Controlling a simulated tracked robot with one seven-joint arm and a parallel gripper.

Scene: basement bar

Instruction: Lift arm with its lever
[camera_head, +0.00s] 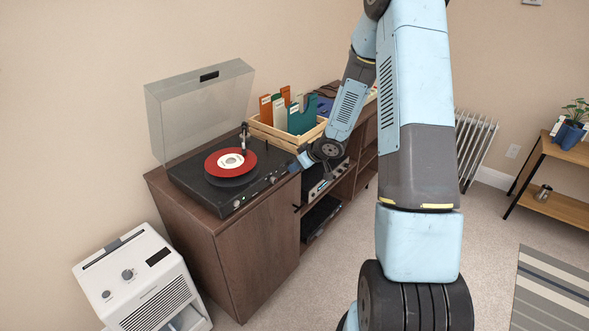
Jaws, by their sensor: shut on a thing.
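The turntable (198,184) stands on the brown cabinet, its clear lid (205,105) raised. A red record (221,163) with a pale label lies on the platter. The tonearm (244,140) stands at the back right of the deck; its exact height over the record is too small to tell. My gripper (298,164) is at the right front corner of the turntable, small and partly hidden by my wrist. It is shut on a small part there, which fits the lever by its place. The lever itself cannot be made out.
A wooden crate (268,137) of record sleeves stands right behind the turntable, close to my wrist. The cabinet (258,228) has open shelves with audio units (320,212) below my gripper. A white appliance (143,284) stands at the left.

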